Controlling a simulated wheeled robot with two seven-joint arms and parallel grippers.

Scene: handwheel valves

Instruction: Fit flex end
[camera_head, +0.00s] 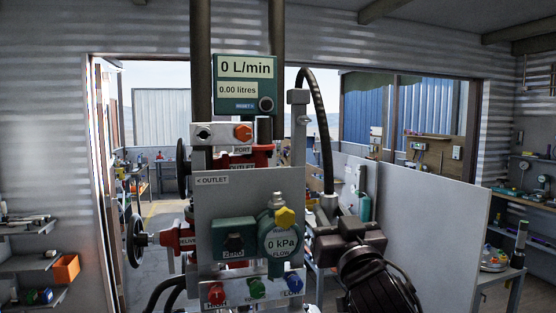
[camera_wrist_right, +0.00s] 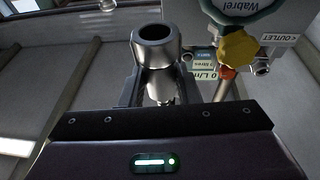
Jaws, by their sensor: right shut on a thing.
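The black flex hose (camera_head: 319,100) arches over the top of a grey post and hangs down on the right of the valve panel. Its metal end (camera_head: 328,203) is in my right gripper (camera_head: 328,222). In the right wrist view the metal end (camera_wrist_right: 155,45) is a shiny collar with an open round mouth, held between the jaws and apart from any fitting. My left gripper is not in view.
The grey panel (camera_head: 215,200) carries a 0 kPa gauge (camera_head: 281,243), a yellow knob (camera_head: 285,217) and red, green and blue knobs below. Red valves with a black handwheel (camera_head: 136,241) stand at its left. A pale partition (camera_head: 430,225) is at the right.

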